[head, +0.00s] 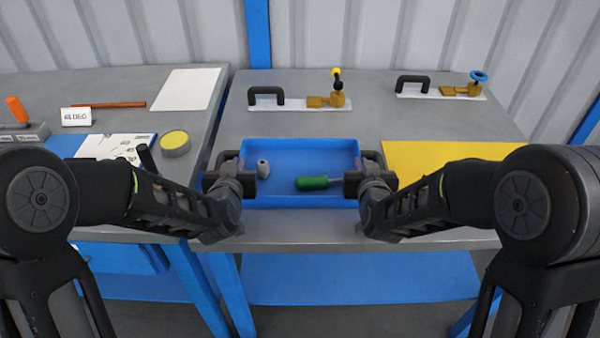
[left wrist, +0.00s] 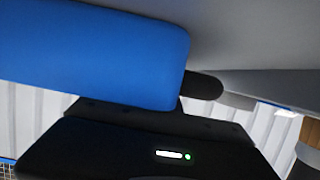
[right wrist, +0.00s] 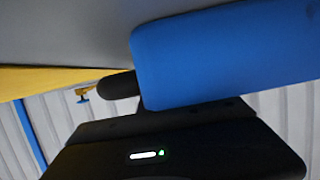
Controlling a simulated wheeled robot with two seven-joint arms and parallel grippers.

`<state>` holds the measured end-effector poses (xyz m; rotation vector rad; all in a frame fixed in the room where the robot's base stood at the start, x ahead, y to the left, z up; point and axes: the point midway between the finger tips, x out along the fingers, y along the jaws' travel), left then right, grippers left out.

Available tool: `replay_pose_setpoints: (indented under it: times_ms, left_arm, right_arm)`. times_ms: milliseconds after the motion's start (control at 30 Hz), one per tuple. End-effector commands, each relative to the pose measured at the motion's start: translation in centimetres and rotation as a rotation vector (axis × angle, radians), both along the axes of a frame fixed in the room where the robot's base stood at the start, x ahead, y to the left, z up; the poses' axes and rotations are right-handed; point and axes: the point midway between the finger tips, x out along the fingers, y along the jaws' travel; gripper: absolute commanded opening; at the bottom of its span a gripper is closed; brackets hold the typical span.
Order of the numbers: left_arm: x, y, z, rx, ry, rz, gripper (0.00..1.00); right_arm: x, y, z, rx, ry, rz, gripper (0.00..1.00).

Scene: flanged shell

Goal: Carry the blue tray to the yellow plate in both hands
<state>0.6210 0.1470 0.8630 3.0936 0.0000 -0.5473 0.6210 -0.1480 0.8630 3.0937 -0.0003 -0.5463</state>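The blue tray (head: 300,148) is level at the front of the right-hand table, holding a green-handled tool (head: 313,183) and a small grey piece (head: 263,169). My left gripper (head: 229,184) is at its left end and my right gripper (head: 371,183) at its right end, each overlapping the end wall. A dark handle shows behind the right gripper. The tray's blue side fills much of the left wrist view (left wrist: 95,55) and the right wrist view (right wrist: 225,60). Finger closure on the handles is hidden. The yellow plate (head: 450,152) lies flat just right of the tray.
Two white bases with black handles and brass valves, the left one (head: 268,105) and the right one (head: 410,88), stand behind. A gap separates the left table, which bears a yellow-topped tin (head: 175,142), a white sheet (head: 187,90) and a sign (head: 76,117). Table between tray and valves is clear.

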Motion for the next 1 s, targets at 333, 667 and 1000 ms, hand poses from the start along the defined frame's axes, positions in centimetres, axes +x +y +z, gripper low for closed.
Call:
replay_pose_setpoints:
  times_ms: [333, 667, 1000]
  left_arm:
    - [0.1, 0.0, 0.2, 0.000, -0.004, 0.001, 0.00]
    - [0.1, 0.0, 2.0, 0.000, -0.004, 0.001, 0.00]
    - [0.1, 0.0, 5.0, 0.000, -0.004, 0.001, 0.00]
  right_arm:
    - [0.1, 0.0, 0.2, 0.001, -0.004, -0.001, 0.00]
    - [0.1, 0.0, 2.0, 0.001, -0.004, -0.001, 0.00]
    - [0.1, 0.0, 4.9, 0.001, -0.003, -0.001, 0.00]
